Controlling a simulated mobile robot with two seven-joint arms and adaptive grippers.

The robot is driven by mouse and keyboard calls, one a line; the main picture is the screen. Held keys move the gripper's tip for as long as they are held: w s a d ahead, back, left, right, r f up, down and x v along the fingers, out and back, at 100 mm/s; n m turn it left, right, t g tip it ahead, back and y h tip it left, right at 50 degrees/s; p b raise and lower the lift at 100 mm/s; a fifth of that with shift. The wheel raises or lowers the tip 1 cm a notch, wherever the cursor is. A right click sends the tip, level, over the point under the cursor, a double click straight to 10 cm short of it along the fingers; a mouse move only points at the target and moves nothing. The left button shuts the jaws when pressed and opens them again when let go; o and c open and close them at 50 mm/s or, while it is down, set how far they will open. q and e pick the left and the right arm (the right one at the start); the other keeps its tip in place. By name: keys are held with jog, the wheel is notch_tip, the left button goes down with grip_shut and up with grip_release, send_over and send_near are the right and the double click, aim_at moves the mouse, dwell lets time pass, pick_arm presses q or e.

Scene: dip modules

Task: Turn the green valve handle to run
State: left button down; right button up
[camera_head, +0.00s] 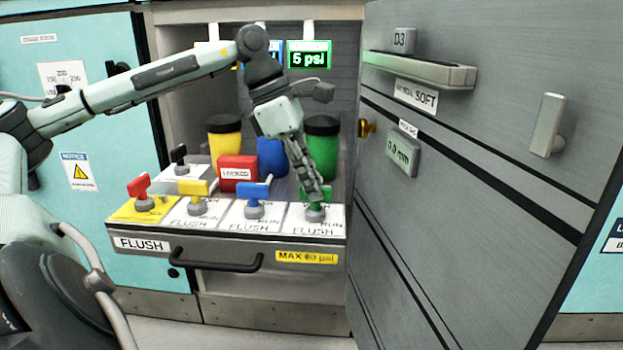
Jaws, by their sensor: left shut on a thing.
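The green valve handle (327,192) stands at the right end of the row of valves on the pulled-out shelf. Its grey round base sits on a white plate (332,228) that reads RUN and FLUSH. My left gripper (316,200) reaches down from above and is shut on the green handle. The fingers hide much of the handle, so its exact direction is hard to tell. A green canister (323,148) with a black lid stands behind it, partly covered by my left arm. My right gripper is not in view.
Blue (254,191), yellow (193,190) and red (139,187) valve handles stand to the left on the shelf (215,250). A red LOCKED block (238,173) sits behind them. A grey open door (480,150) stands close on the right. A display (308,56) reads 5 psi.

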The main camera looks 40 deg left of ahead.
pick_arm(q)
jog(key=c, duration=1.5)
grip_release()
jog(key=shift+c, duration=0.2)
jog(key=v, duration=1.2)
